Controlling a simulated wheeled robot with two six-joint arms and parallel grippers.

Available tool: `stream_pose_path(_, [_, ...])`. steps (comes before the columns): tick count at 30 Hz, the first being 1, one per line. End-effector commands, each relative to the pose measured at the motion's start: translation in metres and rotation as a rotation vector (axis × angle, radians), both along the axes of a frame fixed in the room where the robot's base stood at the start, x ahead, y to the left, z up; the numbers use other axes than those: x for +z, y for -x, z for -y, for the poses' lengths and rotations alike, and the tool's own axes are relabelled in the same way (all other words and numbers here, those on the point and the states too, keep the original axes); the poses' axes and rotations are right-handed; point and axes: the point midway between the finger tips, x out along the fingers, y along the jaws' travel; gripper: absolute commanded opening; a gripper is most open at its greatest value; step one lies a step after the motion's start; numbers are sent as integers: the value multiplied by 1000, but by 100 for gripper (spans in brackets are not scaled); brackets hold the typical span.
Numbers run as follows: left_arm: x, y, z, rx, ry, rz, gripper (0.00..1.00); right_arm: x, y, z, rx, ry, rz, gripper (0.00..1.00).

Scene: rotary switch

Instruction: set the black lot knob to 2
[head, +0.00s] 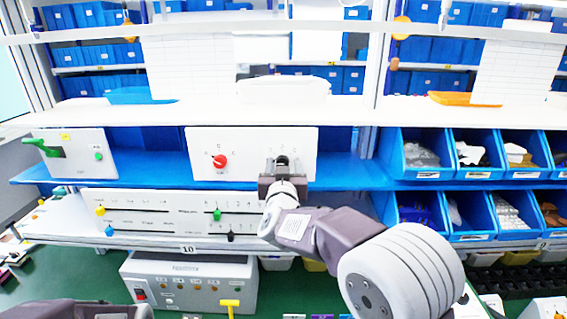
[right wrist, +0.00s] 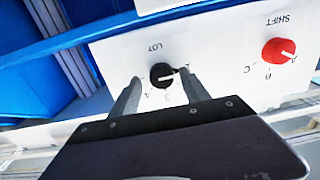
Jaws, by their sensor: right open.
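The black lot knob (right wrist: 162,75) sits on a white panel (head: 210,140), under the upside-down word LOT in the right wrist view. Its white pointer line points right in that view, towards a mark partly hidden by a finger. In the head view the knob (head: 283,160) shows between the fingertips. My right gripper (head: 281,170) is in front of it. In the right wrist view my right gripper (right wrist: 158,92) is open, with one finger on each side of the knob; I cannot tell whether they touch it. My left gripper is not in view.
A red shift knob (right wrist: 279,51) is on the same panel; it shows in the head view too (head: 220,161). Below is a panel with coloured sliders (head: 150,226). A green-handled switch box (head: 85,160) stands left; blue bins (head: 420,172) stand right.

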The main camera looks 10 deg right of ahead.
Motion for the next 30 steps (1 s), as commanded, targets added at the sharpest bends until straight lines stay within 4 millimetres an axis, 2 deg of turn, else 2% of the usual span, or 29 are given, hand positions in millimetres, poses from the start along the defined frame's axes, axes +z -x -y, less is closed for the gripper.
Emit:
stream_pose_path(6, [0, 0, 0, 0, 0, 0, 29, 0, -1, 0, 1, 0, 0, 54])
stream_pose_path(12, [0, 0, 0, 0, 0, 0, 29, 0, 0, 0, 2, 0, -1, 0])
stream_pose_path(23, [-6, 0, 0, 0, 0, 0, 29, -3, 0, 0, 0, -53, 10, 0])
stream_pose_path(30, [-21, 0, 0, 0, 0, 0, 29, -4, 0, 1, -1, -213, 44, 0])
